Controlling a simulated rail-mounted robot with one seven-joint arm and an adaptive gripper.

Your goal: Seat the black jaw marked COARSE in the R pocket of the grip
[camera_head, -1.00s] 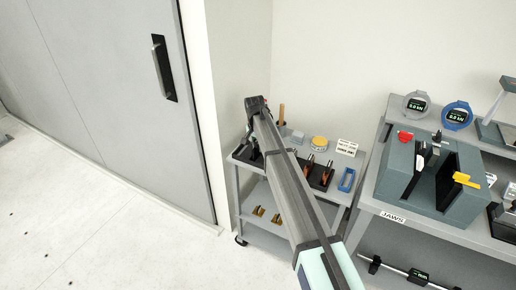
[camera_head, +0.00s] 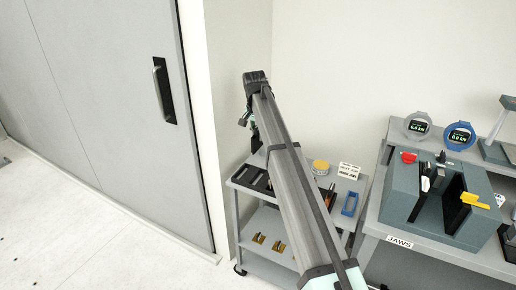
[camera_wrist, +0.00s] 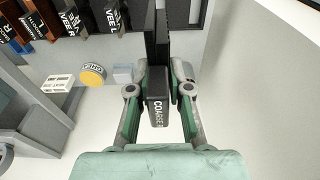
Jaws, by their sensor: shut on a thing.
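The black jaw marked COARSE R (camera_wrist: 158,110) is between the fingers of my gripper (camera_wrist: 158,88) in the wrist view, with its lettered face towards the camera. My gripper is shut on it. In the head view my gripper (camera_head: 248,118) is above the back left of the cart, mostly behind my arm, and the jaw cannot be made out there. The grip (camera_head: 405,190) is a blue-grey block on the bench at the right, with dark slots, a red knob and a yellow lever. A dark and light piece stands at its middle. No R mark is readable on it.
The cart (camera_head: 349,180) holds a dark tray (camera_head: 250,180), a yellow tin (camera_head: 320,167) and a blue frame (camera_head: 349,205). Two gauges (camera_head: 459,135) stand behind the grip. A wall is close behind the cart.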

